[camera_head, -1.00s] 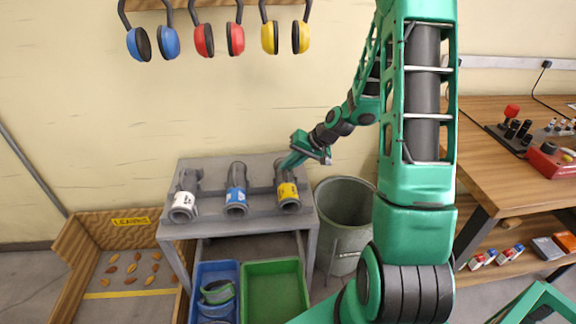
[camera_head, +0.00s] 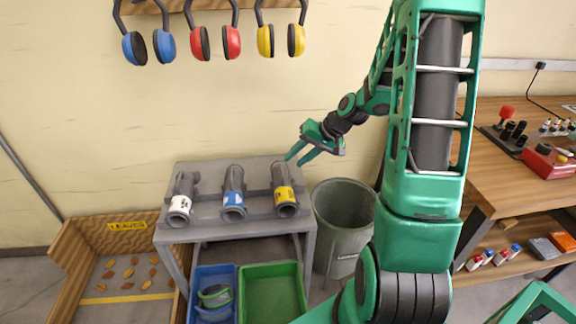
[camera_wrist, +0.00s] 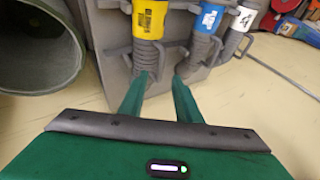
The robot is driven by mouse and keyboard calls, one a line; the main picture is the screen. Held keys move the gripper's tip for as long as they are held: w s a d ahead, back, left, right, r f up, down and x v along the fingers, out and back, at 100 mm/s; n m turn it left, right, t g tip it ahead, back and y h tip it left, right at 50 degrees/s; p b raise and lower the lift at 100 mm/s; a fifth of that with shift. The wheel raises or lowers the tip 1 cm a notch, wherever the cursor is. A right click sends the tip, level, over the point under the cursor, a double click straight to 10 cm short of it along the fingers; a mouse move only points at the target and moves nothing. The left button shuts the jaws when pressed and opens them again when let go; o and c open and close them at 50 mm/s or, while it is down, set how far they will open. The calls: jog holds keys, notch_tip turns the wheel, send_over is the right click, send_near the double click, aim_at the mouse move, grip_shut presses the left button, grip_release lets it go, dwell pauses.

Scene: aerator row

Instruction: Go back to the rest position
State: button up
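My green gripper (camera_head: 300,159) is above and just behind the yellow-banded tube (camera_head: 284,191) at the right end of the grey bench (camera_head: 207,232). Its two fingers are apart with nothing between them. They also show in the wrist view (camera_wrist: 158,92), spread apart, with the yellow-banded tube (camera_wrist: 150,22) beyond them. A blue-banded tube (camera_head: 233,195) lies in the middle of the bench and a white-banded tube (camera_head: 181,200) at the left. All three lie in a row on the bench.
A grey bin (camera_head: 343,250) stands right of the bench. Blue (camera_head: 194,300) and green (camera_head: 272,312) trays are below it. A wooden leaf box (camera_head: 70,258) is at the left, and a wooden workbench (camera_head: 490,185) is at the right. Ear defenders (camera_head: 219,43) hang on the wall.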

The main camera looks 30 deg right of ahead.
jog(key=shift+v, duration=2.05)
jog(key=shift+s, duration=0.1)
jog(key=s+a+r+g+h, duration=0.1)
jog(key=s+r+g+h, duration=0.1)
jog(key=s, duration=1.3)
jog(key=s+a+r+g+h, duration=0.1)
jog(key=s+r+g, duration=0.3)
jog(key=s, duration=1.1)
notch_tip(320, 180, up, 3)
jog(key=shift+s+r+m+h, duration=0.15)
jog(key=shift+s+m+h, duration=0.1)
jog(key=shift+m+h, duration=0.25)
jog(key=shift+w+f, duration=0.25)
jog(key=shift+w, duration=0.45)
